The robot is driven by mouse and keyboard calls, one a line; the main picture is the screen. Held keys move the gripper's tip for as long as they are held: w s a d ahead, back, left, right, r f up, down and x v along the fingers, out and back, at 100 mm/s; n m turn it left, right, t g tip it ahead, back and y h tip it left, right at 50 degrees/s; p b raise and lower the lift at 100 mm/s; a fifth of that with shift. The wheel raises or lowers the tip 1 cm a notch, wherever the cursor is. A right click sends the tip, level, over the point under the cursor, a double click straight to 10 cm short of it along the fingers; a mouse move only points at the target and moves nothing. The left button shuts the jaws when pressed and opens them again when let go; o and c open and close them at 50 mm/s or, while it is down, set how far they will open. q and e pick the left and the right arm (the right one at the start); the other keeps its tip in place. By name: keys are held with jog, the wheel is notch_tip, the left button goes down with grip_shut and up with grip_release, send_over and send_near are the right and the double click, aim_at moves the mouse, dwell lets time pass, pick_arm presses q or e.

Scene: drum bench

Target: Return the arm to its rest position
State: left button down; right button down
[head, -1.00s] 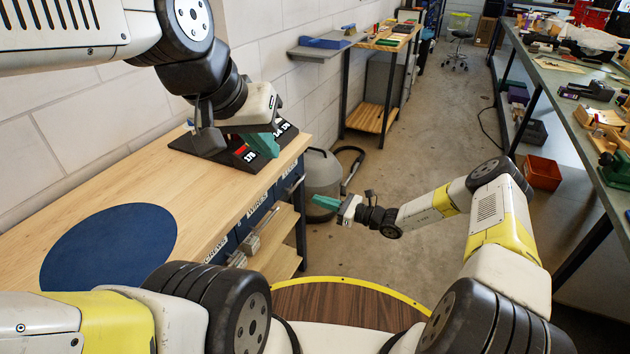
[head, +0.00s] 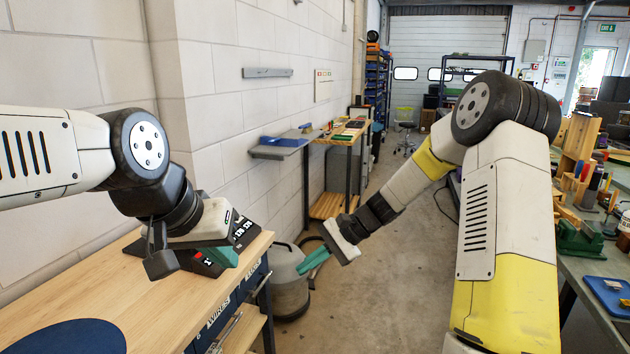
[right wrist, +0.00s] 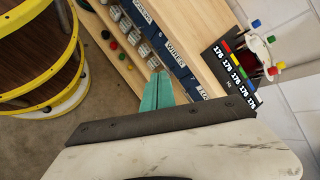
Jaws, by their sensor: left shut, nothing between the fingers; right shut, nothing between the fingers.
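My left gripper (head: 220,257) is at the left in the head view, with its green fingers shut and empty. It is over the far end of the wooden bench, in front of a black numbered rack (head: 246,231) that it partly hides. My right gripper (head: 313,262) is raised at the middle of the head view, in front of a grey vacuum. Its green fingers are shut and empty. In the right wrist view the same fingers (right wrist: 157,91) show side by side against the bench's drawer front, with the rack (right wrist: 232,75) to the right.
The wooden bench (head: 105,303) with a blue round mat (head: 70,338) is at the left. The grey vacuum (head: 289,283) stands on the floor beyond it. A second cluttered bench (head: 592,265) runs along the right.

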jog(key=s+d+r+n+t+h, duration=0.3)
jog(key=s+d+r+n+h, duration=0.1)
jog(key=s+d+r, duration=0.4)
jog(key=s+d+r+n+t+h, duration=0.3)
jog(key=s+d+r, duration=0.5)
jog(key=s, duration=0.5)
jog(key=shift+s+r+n+t+h, duration=0.35)
jog(key=shift+r+t, duration=0.25)
jog(key=shift+r, duration=0.35)
jog(key=shift+d, duration=0.1)
